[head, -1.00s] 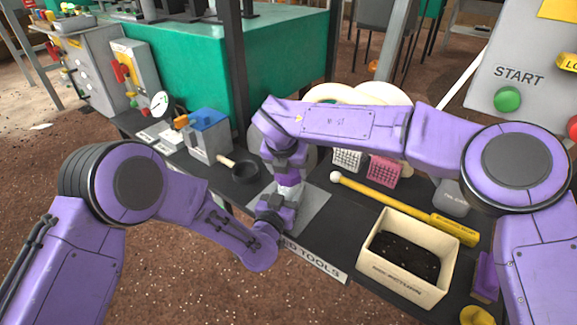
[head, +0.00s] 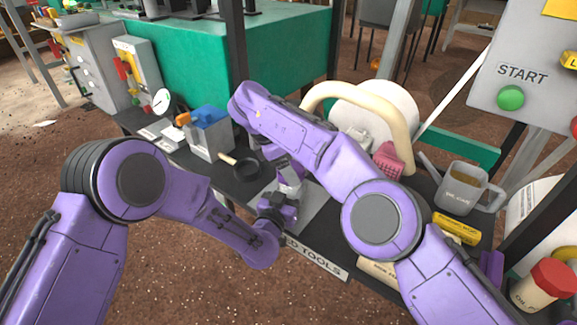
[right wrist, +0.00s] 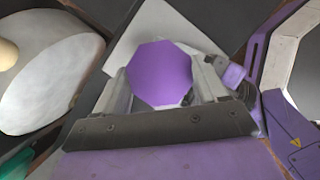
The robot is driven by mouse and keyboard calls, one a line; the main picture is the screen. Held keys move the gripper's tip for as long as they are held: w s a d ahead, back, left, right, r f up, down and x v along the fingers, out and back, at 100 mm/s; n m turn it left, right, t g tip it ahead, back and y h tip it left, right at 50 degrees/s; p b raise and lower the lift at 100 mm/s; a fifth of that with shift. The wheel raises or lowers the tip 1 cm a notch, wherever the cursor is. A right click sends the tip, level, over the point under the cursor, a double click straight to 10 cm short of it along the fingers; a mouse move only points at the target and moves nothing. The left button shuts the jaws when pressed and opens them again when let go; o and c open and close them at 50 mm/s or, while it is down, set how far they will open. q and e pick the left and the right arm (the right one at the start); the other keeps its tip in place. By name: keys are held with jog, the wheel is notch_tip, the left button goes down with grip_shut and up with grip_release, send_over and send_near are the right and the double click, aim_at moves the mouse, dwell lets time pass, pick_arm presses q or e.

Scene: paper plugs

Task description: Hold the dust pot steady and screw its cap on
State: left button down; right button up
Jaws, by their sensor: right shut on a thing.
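A purple, many-sided cap (right wrist: 160,75) sits between the fingers of my right gripper (right wrist: 161,90) in the right wrist view, and the gripper is shut on it. In the head view my right gripper (head: 287,166) is just above my left gripper (head: 279,200), over a grey mat (head: 312,212). A small pale part between the two grippers may be the dust pot, mostly hidden. I cannot tell whether the cap touches the pot, or whether my left fingers are closed on it.
A black pan (head: 246,170) and a grey box with a blue top (head: 210,133) stand left of the grippers. A pink basket (head: 388,160), a grey jug (head: 463,190) and a red-capped jar (head: 545,285) stand to the right. My right arm hides much of the bench's right half.

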jog(key=o, duration=1.1)
jog(key=shift+r, duration=0.1)
